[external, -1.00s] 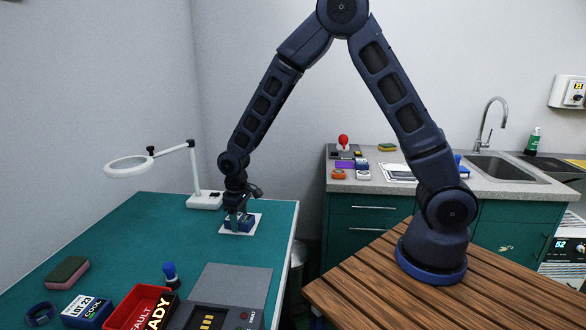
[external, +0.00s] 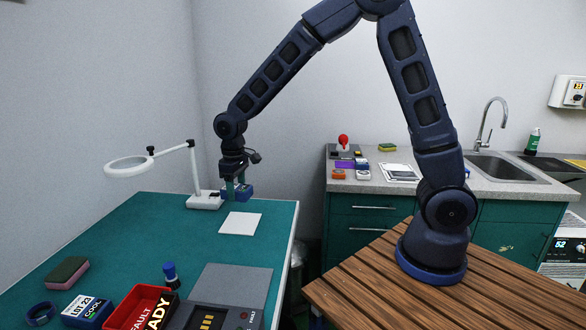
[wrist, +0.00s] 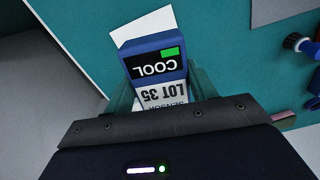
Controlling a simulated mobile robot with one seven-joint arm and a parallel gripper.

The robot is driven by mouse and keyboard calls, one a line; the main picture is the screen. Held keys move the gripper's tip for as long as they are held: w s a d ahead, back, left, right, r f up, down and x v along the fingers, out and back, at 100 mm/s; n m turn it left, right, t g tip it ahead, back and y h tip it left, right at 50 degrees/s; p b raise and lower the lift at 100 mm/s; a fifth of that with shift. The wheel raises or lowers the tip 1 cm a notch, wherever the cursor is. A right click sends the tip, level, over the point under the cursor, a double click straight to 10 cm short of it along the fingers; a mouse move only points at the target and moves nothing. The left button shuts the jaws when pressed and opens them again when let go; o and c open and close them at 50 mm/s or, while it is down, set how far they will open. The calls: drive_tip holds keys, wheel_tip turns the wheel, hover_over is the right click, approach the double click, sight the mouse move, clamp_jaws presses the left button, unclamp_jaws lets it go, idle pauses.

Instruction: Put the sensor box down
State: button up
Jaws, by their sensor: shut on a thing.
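The sensor box (external: 237,192) is blue. In the wrist view the box (wrist: 155,66) shows a black panel reading COOL with a green patch, and a white label reading LOT 35. My gripper (external: 235,186) is shut on it and holds it above the green table, near the lamp base. Below it lies a white square sheet (external: 240,224), bare in the external view. In the wrist view part of the sheet (wrist: 152,25) shows behind the box.
A magnifier lamp (external: 205,200) stands close by. Nearer on the green table (external: 130,225) are another blue box (external: 88,311) labelled LOT 23, a red bin (external: 137,303), a grey device (external: 232,285), a blue-knobbed stamp (external: 171,274) and a sponge (external: 67,271). The table's middle is clear.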

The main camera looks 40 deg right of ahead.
wheel_tip(320, 180, up, 9)
drive_tip(key=shift+f, duration=0.15)
drive_tip(key=w+d+m, duration=0.5)
drive_tip(key=w+d, duration=1.1)
drive_tip(key=d, duration=0.3)
drive_tip(key=w+d+r+m, duration=0.1)
drive_tip(key=w+d+m, duration=0.15)
drive_tip(key=d, duration=0.95)
drive_tip(key=w+d+m, duration=0.1)
drive_tip(key=w+d, duration=0.3)
drive_tip(key=d, duration=0.9)
drive_tip(key=m, duration=0.8)
hover_over(378, 157)
drive_tip(key=f, duration=1.9)
drive_tip(key=shift+d+f, duration=0.2)
drive_tip(key=shift+d, duration=0.05)
drive_tip(key=shift+f, duration=0.1)
